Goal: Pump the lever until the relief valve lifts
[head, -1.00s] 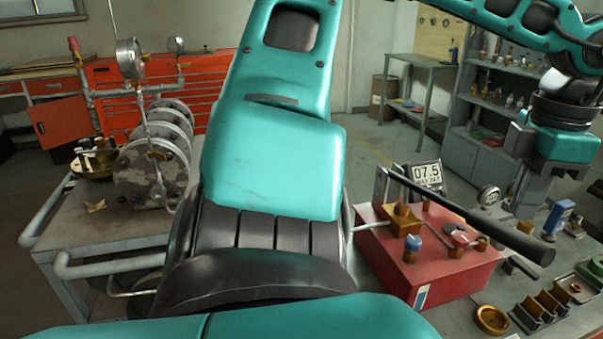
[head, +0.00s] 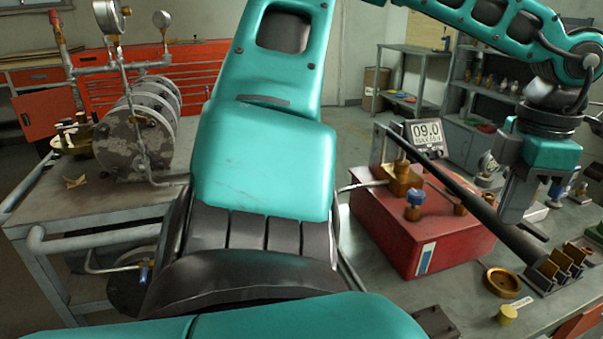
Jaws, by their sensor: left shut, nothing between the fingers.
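The pump is a red box (head: 395,235) on the right-hand bench, with brass fittings and a blue-capped fitting (head: 414,200) on top. Its long dark lever (head: 462,195) slopes down to the right across the box. My left gripper (head: 520,228) comes down from the upper right, shut and empty, at the lever's outer part. It overlaps the lever in the picture; I cannot tell whether they touch. Which fitting is the relief valve is not clear. My right gripper is out of view.
A steel vessel (head: 128,140) with a gauge (head: 108,15) stands on the left cart (head: 100,205). A brass dish (head: 502,282), a slotted block (head: 553,270) and a small yellow piece (head: 507,315) lie near the lever's end. My teal arm hides the middle.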

